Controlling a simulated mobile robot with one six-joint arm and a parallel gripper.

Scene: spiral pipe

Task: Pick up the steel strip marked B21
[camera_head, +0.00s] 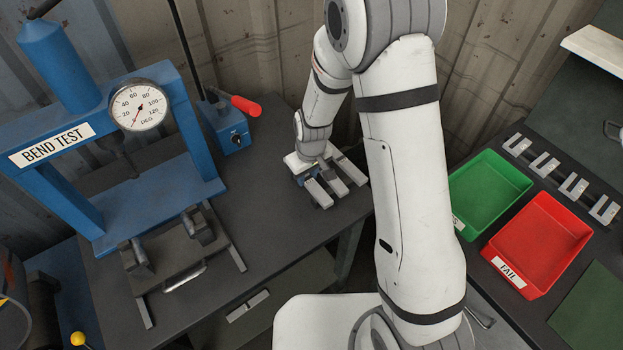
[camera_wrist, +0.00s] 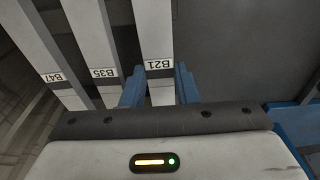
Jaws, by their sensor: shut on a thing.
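The steel strip marked B21 (camera_wrist: 158,30) is a pale flat bar with a white label, standing between my blue fingers in the wrist view. My gripper (camera_wrist: 160,82) is shut on this strip close to its labelled end. Strips B35 (camera_wrist: 119,35) and B47 (camera_wrist: 33,38) lie beside it to the left, apart from the fingers. In the head view my gripper (camera_head: 307,175) is at the left-most of three strips (camera_head: 318,193) on the dark bench. I cannot tell whether the held strip is clear of its support.
A blue bend-test press (camera_head: 180,110) with a dial stands left on the bench (camera_head: 262,240). A small blue control box (camera_head: 228,130) with a red handle is behind. Green (camera_head: 490,187) and red FAIL (camera_head: 540,240) trays are on the right bench. A corrugated wall is close behind my arm.

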